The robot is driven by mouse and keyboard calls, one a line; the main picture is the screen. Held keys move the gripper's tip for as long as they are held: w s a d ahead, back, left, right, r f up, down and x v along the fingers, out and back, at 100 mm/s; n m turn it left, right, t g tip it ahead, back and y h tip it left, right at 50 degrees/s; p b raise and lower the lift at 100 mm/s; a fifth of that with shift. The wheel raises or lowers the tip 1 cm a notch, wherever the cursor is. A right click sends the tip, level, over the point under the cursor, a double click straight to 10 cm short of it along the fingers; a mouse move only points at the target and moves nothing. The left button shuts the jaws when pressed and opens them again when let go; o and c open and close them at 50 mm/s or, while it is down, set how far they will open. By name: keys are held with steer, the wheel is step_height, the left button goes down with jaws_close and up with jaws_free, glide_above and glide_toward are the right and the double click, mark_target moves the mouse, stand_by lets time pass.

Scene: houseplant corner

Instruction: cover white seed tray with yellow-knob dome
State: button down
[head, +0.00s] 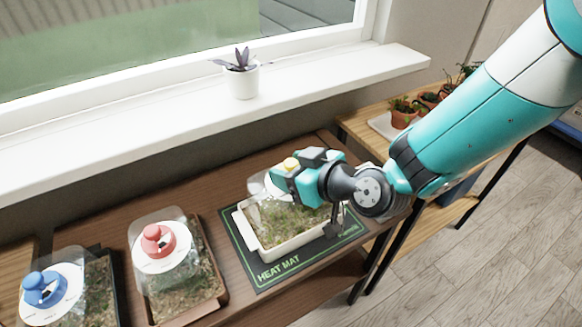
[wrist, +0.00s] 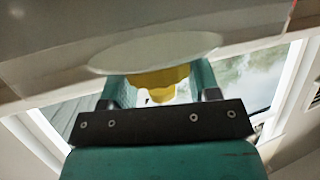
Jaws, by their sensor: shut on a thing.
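The white seed tray (head: 261,250) full of green seedlings sits on the dark heat mat (head: 243,262). My gripper (head: 285,171) is above the tray and shut on the yellow knob (head: 290,163) of the clear dome. The dome's pale disc (head: 259,184) shows just beside the gripper. In the wrist view the yellow knob (wrist: 158,84) is between the jaws, with the white disc (wrist: 155,50) against it. The dome's clear walls are hard to make out, and I cannot tell whether its lower edge touches the tray.
A red-knob dome (head: 158,241) covers a brown tray (head: 212,292) to the left. A blue-knob dome (head: 45,290) is over a dark tray farther left. A potted plant (head: 243,80) stands on the windowsill. Small terracotta pots (head: 403,113) are on a shelf at the right.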

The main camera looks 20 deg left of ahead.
steer(key=shift+f, duration=0.2)
steer(key=shift+f+b, duration=0.7)
steer(key=shift+b, duration=0.35)
steer(key=shift+f+b, duration=0.1)
steer(key=shift+b, duration=0.2)
stand_by(0.4)
steer(key=shift+c, duration=1.3)
jaws_free()
